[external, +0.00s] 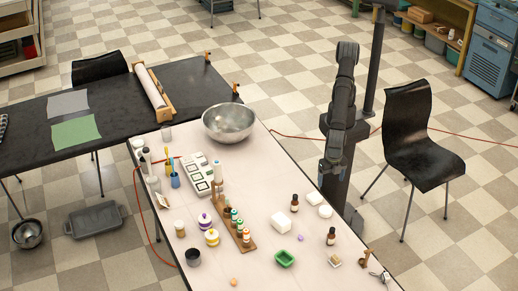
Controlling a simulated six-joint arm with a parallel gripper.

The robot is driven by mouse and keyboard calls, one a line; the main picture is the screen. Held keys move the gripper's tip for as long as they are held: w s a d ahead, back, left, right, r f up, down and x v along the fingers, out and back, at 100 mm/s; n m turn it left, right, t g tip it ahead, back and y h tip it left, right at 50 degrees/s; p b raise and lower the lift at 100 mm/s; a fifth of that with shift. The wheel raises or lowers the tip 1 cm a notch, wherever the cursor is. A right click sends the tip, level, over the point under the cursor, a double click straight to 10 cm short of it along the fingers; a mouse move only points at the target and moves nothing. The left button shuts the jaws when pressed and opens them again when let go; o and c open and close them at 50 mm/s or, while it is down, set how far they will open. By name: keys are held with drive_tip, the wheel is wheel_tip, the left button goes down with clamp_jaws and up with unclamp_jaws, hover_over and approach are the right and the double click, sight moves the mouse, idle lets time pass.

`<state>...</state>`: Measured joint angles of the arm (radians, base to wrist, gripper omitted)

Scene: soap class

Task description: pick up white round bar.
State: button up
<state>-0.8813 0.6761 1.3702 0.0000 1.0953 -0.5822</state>
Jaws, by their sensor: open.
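Two small white rounded pieces lie near the right edge of the pale table: one white round piece (315,198) farther back and another white round piece (326,211) just in front of it. Either may be the white round bar; they are too small to tell apart surely. My gripper (330,181) hangs at the lower end of my dark arm, beside the table's right edge and just above these pieces in the picture. It is open and appears empty. Its fingertips are small and dark, and its height above the table is hard to judge.
A green dish (284,258), a wooden rack (234,222) and a metal bowl (229,123) are farther left. A black chair (410,125) stands right.

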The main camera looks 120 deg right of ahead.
drive_tip(key=m, duration=3.5)
hover_over(326, 210)
drive_tip(key=f, duration=1.2)
drive_tip(key=shift+s+d+f, duration=0.1)
drive_tip(key=shift+s+d, duration=0.1)
drive_tip(key=shift+w+a+f, duration=0.1)
drive_tip(key=shift+f, duration=1.3)
drive_tip(key=shift+w+f, duration=0.1)
drive_tip(key=shift+f, duration=1.25)
drive_tip(key=c, duration=1.1)
